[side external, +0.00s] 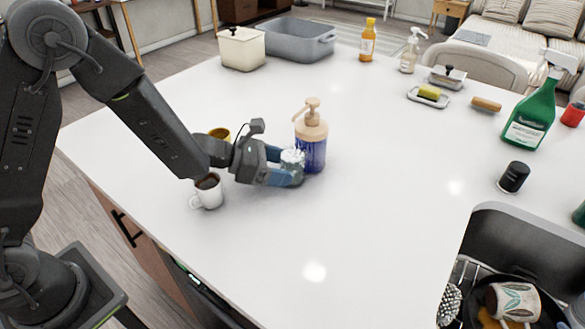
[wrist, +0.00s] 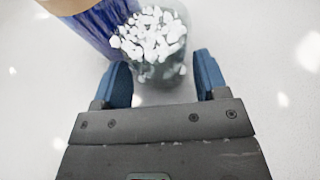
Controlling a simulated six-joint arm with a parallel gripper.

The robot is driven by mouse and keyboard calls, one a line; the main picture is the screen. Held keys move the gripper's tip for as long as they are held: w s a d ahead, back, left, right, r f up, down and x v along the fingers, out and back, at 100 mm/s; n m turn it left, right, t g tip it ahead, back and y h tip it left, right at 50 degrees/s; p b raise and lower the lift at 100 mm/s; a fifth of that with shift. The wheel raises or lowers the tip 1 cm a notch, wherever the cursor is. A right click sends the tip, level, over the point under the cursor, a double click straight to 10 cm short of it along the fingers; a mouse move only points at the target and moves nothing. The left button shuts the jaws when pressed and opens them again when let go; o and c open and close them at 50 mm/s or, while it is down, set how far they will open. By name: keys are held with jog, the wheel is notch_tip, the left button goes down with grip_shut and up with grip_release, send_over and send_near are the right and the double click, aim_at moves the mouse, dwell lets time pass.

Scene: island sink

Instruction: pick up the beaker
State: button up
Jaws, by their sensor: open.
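The beaker (wrist: 150,60) is a small clear vessel filled with white chunks. In the wrist view it stands just ahead of and between the two blue fingers of my gripper (wrist: 163,80). The fingers are open, one on each side of its near part, and I cannot tell whether either touches it. In the side view the beaker (side external: 292,157) shows only its top, between the fingers of my gripper (side external: 288,168); its lower part is hidden by the near finger.
A blue and tan pump bottle (side external: 311,142) stands right beside the beaker. A white mug (side external: 208,194) of dark contents and a yellow cup (side external: 219,133) are near my wrist. A black-capped jar (side external: 513,178) and the sink (side external: 500,222) lie right. The counter front is clear.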

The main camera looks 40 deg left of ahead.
aim_at(287, 152)
jog(key=shift+x, duration=1.2)
jog(key=c, duration=0.7)
jog(key=shift+r, duration=0.2)
jog(key=shift+r, duration=1.8)
jog(key=shift+a+r, duration=0.2)
jog(key=shift+s+a+r, duration=0.45)
jog(key=shift+a+r, duration=0.65)
jog(key=shift+a, duration=0.7)
jog(key=shift+s+a+r, duration=0.45)
jog(key=shift+a+r, duration=0.65)
jog(key=shift+a, duration=0.7)
jog(key=shift+s+a+r, duration=0.45)
jog(key=shift+a+r, duration=0.65)
jog(key=shift+a, duration=0.7)
jog(key=shift+a, duration=0.15)
